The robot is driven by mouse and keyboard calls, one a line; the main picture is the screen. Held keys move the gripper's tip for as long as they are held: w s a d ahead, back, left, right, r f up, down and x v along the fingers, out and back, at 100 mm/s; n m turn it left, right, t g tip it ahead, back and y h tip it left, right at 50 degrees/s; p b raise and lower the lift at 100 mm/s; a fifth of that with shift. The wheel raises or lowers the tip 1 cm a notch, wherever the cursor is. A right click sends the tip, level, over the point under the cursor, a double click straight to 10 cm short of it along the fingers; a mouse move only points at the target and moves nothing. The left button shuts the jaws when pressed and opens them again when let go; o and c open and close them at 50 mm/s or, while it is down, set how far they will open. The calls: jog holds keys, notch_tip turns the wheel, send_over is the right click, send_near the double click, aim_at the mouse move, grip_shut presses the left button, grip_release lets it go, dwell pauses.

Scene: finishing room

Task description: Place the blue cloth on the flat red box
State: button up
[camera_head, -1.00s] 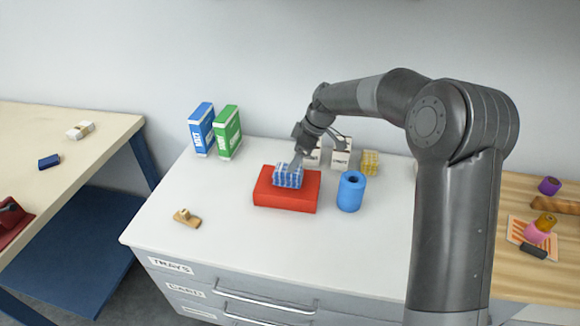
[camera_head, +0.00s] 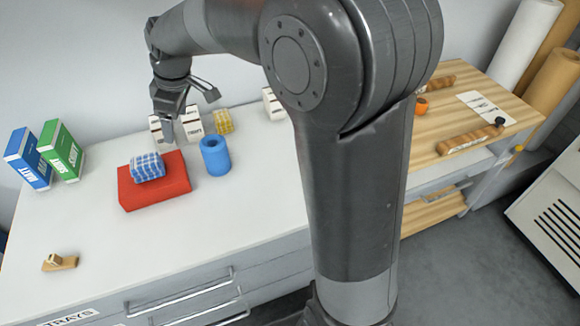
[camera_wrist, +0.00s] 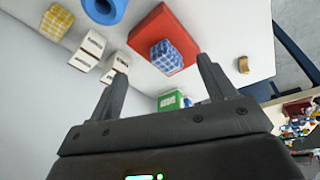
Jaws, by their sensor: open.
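The blue checked cloth (camera_head: 148,167), a small folded block, rests on top of the flat red box (camera_head: 165,188) on the white counter. In the wrist view the cloth (camera_wrist: 166,57) also lies on the red box (camera_wrist: 150,24), with nothing gripping it. My gripper (camera_head: 169,128) is above and behind the box, apart from the cloth. In the wrist view my gripper (camera_wrist: 163,68) has its two fingers spread wide, with nothing held between them.
A blue roll (camera_head: 215,156) stands right of the box. White cartons (camera_head: 190,124) and a yellow checked block (camera_head: 223,121) are behind. Blue (camera_head: 30,160) and green (camera_head: 60,152) boxes stand left. A wooden piece (camera_head: 59,262) lies at front left; the counter between is clear.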

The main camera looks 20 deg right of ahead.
jog(key=s+d+r+m+t+h, duration=0.1)
jog(key=s+d+r+m, duration=0.25)
jog(key=s+d, duration=0.3)
jog(key=s+d+r+m+t+h, duration=0.1)
jog(key=s+d+r+m, duration=0.1)
jog(key=s+d+m, duration=0.45)
jog(key=s+d+f+m+t, duration=0.1)
jog(key=s+d, duration=0.1)
jog(key=s, duration=0.4)
jog(key=s+d+f+m, duration=0.1)
jog(key=s+d+m, duration=0.1)
jog(key=s, duration=0.5)
jog(key=shift+s+d+f+t, duration=0.25)
jog(key=shift+s+d+t, duration=0.05)
jog(key=shift+d+t, duration=0.1)
